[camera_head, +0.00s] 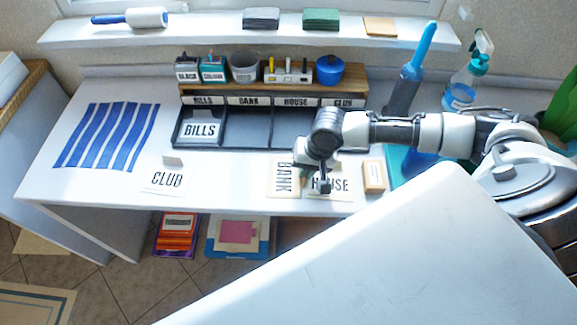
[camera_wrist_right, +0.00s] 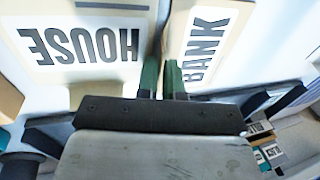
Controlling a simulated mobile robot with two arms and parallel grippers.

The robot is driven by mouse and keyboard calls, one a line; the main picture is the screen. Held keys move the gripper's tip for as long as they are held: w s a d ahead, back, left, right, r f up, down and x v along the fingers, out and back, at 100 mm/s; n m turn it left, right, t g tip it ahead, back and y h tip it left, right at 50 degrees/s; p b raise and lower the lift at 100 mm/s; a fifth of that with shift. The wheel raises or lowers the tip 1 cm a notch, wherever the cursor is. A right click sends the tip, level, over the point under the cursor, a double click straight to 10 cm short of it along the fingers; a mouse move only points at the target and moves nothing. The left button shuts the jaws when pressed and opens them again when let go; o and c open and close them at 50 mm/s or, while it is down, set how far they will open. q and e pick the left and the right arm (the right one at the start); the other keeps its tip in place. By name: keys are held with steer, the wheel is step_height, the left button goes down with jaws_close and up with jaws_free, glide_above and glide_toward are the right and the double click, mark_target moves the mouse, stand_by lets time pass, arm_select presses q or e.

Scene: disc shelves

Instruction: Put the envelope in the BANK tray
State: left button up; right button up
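The envelope marked BANK (camera_head: 283,186) lies on the white desk, its lettering turned sideways. It also shows at the right of the right wrist view (camera_wrist_right: 213,50). The BANK tray (camera_head: 246,133) is a dark compartment in the organizer, between the BILLS and HOUSE compartments, and looks empty. My right gripper (camera_head: 325,187) points down near the line between the BANK and HOUSE envelopes. In the right wrist view its green-tipped fingers (camera_wrist_right: 161,75) stand close together with a narrow gap and nothing seen between them. My left gripper is not in view.
The HOUSE envelope (camera_head: 341,190) lies right of BANK, with a small tan box (camera_head: 374,177) beyond it. A CLUB envelope (camera_head: 166,181) lies to the left. A BILLS envelope (camera_head: 200,130) is in the BILLS compartment. Cups and a blue pot (camera_head: 329,70) stand on the organizer's top.

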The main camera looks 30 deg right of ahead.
jaws_close()
steer(key=shift+r, duration=0.55)
steer(key=v, duration=0.2)
steer(key=shift+w+a+r, duration=0.15)
steer(key=shift+r, duration=0.2)
steer(key=s+d+r, duration=0.6)
steer(key=s+r, duration=0.1)
steer(key=s, duration=0.2)
steer(key=shift+s+d+p, duration=0.25)
steer(key=shift+s+p, duration=0.1)
steer(key=shift+s, duration=0.05)
steer(key=shift+r, duration=0.15)
steer(key=w+a+r+n, duration=0.2)
steer(key=w+a+n, duration=0.1)
steer(key=a, duration=0.3)
steer(key=w+a+r+n+g, duration=0.1)
steer(key=w+a+r+n, duration=0.2)
steer(key=a, duration=0.4)
steer(key=shift+a+r, duration=0.3)
